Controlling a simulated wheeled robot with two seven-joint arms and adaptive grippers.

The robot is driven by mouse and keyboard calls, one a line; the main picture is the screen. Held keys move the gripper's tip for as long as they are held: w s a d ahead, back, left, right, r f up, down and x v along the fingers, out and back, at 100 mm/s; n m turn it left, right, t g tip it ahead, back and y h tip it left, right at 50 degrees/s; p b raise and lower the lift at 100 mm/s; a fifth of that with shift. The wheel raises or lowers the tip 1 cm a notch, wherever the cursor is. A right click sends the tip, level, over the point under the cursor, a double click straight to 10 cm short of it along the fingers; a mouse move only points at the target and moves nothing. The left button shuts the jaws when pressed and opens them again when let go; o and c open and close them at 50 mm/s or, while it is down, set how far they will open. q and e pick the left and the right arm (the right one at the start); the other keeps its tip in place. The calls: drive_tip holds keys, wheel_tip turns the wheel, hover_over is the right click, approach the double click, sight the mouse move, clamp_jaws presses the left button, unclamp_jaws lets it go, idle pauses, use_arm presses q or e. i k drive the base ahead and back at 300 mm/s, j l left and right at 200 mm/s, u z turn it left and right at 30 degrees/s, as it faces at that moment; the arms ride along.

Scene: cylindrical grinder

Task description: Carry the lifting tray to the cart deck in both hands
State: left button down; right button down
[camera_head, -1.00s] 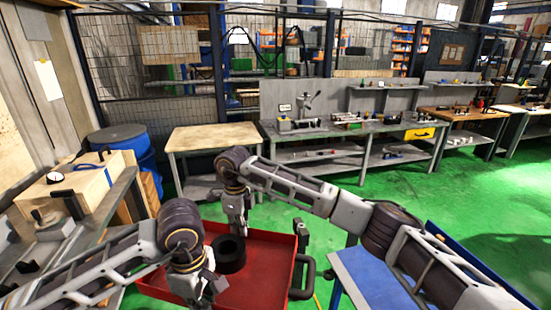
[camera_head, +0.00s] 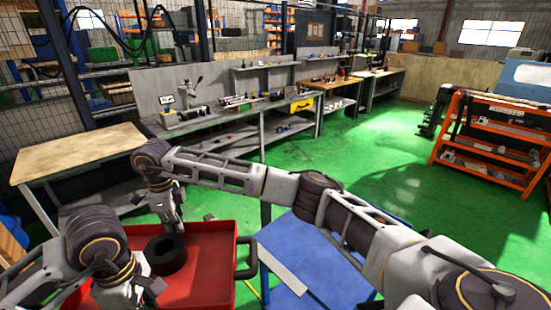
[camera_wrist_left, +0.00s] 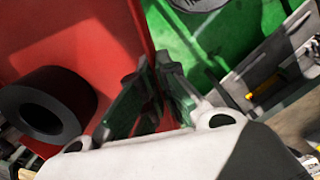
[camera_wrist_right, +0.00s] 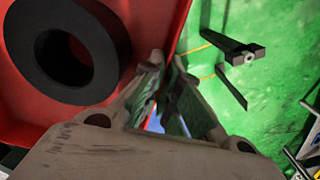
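The lifting tray (camera_head: 205,290) is a red, shallow, walled tray at the lower left of the head view. A thick black ring (camera_head: 165,254) lies in it, also in both wrist views. My right gripper (camera_head: 172,224) is at the tray's far edge; in the right wrist view its fingers (camera_wrist_right: 165,65) close on the red rim. My left gripper (camera_head: 145,285) is at the near left side; its fingers (camera_wrist_left: 155,70) meet the rim in the left wrist view. The exact contact is partly hidden. A blue surface (camera_head: 315,255), apparently the cart deck, stands right of the tray, partly behind my right arm.
A black handle (camera_head: 246,257) shows at the tray's right side. A wooden-topped table (camera_head: 75,150) and a long grey workbench (camera_head: 225,118) stand beyond. An orange rack (camera_head: 490,140) is at the right. Green floor (camera_head: 375,165) is open between them.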

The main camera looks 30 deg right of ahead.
sight(323, 245)
drive_tip(key=i+z, duration=0.35)
drive_tip(key=i+l+z, duration=0.1)
drive_tip(key=z, duration=0.2)
drive_tip(key=i+j+z, duration=0.1)
drive_tip(key=i+z, duration=0.15)
drive_tip(key=i, duration=0.3)
drive_tip(key=z, duration=1.15)
